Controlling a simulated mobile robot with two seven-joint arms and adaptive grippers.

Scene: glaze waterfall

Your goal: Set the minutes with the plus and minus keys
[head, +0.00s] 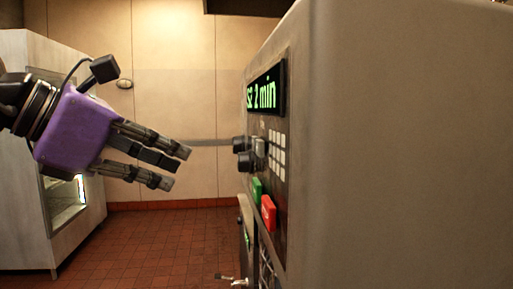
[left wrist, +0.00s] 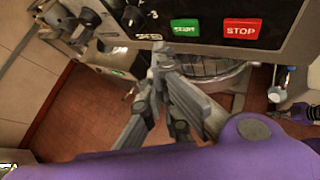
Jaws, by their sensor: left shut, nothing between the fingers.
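The control panel (head: 270,110) faces left on the large machine, seen at a steep angle. Its green display (head: 264,93) reads "S2 2 min". Small pale keys (head: 277,154) sit below it; their markings are too small to read, so I cannot tell plus from minus. My purple left gripper (head: 177,166) points right towards the panel, apart from it, with empty, shut fingers. In the left wrist view, its fingers (left wrist: 170,75) show below the green START key (left wrist: 185,27) and red STOP key (left wrist: 242,28).
Dark knobs (head: 242,152) stick out from the panel beside the keys. A pale cabinet (head: 35,215) stands at the far left. A small metal fitting (head: 232,280) sticks out low on the machine. Free room lies between gripper and panel.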

